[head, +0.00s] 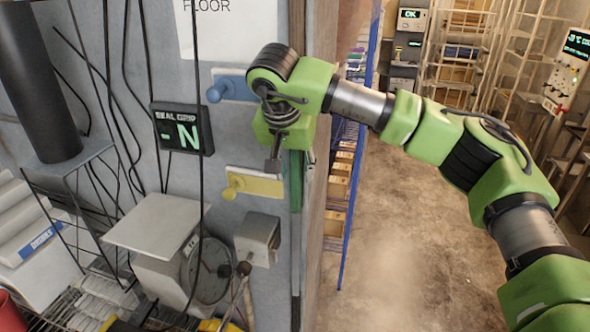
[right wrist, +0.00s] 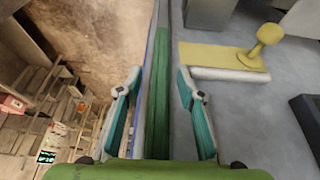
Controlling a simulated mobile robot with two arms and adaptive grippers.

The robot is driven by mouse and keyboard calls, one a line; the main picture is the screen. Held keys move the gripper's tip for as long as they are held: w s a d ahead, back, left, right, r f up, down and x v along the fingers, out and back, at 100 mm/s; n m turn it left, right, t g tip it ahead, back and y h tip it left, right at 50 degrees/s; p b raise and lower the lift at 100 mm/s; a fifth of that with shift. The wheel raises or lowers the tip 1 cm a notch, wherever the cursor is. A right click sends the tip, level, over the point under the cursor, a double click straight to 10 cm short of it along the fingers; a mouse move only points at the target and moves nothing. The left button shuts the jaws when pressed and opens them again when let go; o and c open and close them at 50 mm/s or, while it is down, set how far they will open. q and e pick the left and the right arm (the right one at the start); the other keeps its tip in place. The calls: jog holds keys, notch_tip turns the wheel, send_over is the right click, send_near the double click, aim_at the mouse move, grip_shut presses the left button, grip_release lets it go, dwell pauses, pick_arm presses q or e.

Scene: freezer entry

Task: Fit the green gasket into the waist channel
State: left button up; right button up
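The green gasket (right wrist: 158,100) is a long strip running up the middle of the right wrist view, along the edge of the grey panel. In the head view it shows as a narrow green strip (head: 296,185) below my right gripper (head: 292,163). The channel (right wrist: 163,12) continues as a thin grey line beyond the gasket's far end; how deeply the gasket sits in it is unclear. In the right wrist view my right gripper (right wrist: 160,85) is open, one teal-padded finger on each side of the gasket, with gaps visible. My left gripper is not in view.
The grey panel carries a blue handle plate (head: 232,86), a yellow one (head: 255,184), a grey box (head: 257,238) and a "SEAL GRIP" display (head: 182,130) reading N. Cables hang at left. Shelves (head: 460,50) stand behind; the floor (head: 400,240) at right is clear.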

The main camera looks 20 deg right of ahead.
jog(key=shift+f, duration=0.1)
jog(key=shift+s+a+f+b, duration=0.15)
jog(key=shift+s+a+b, duration=0.2)
jog(key=shift+s, duration=0.1)
jog(key=s+a+b, duration=0.1)
jog(key=s+a, duration=0.3)
jog(key=s, duration=0.3)
jog(key=shift+a, duration=0.35)
